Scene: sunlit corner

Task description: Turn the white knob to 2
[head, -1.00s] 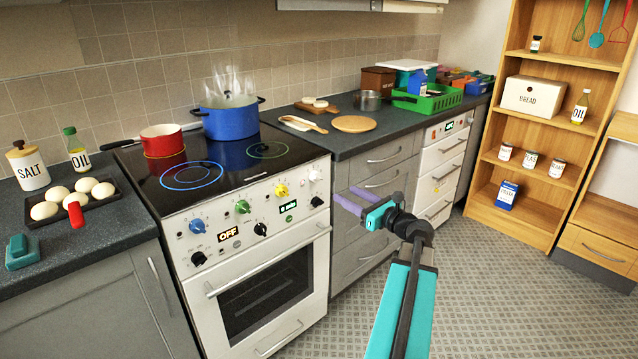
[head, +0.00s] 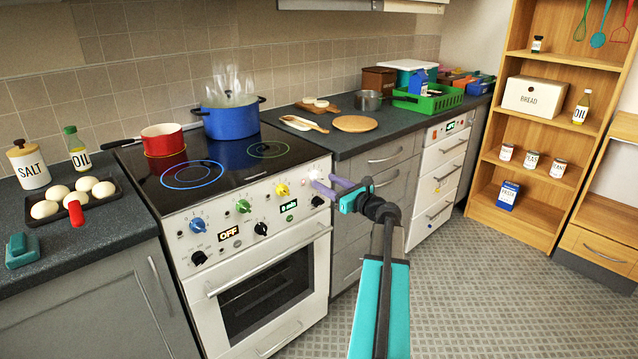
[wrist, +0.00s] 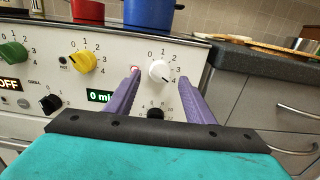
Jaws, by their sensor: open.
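The white knob (head: 314,176) is at the right end of the stove's control panel. In the wrist view the white knob (wrist: 159,71) shows between my two purple fingers, with numbers 0 to 4 around it. Its dark mark seems to point to the lower right, towards 4. A small red light (wrist: 134,68) glows to its left. My gripper (head: 324,183) is open and empty, its fingers pointing at the panel. The fingers straddle the knob in the picture; I cannot tell how far in front of it they are.
A yellow knob (wrist: 82,61) and a black knob (wrist: 155,114) are nearby on the panel. A steaming blue pot (head: 231,121) and a red pan (head: 163,139) stand on the hob. The worktop edge (wrist: 255,67) is at the right. The floor (head: 470,290) is clear.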

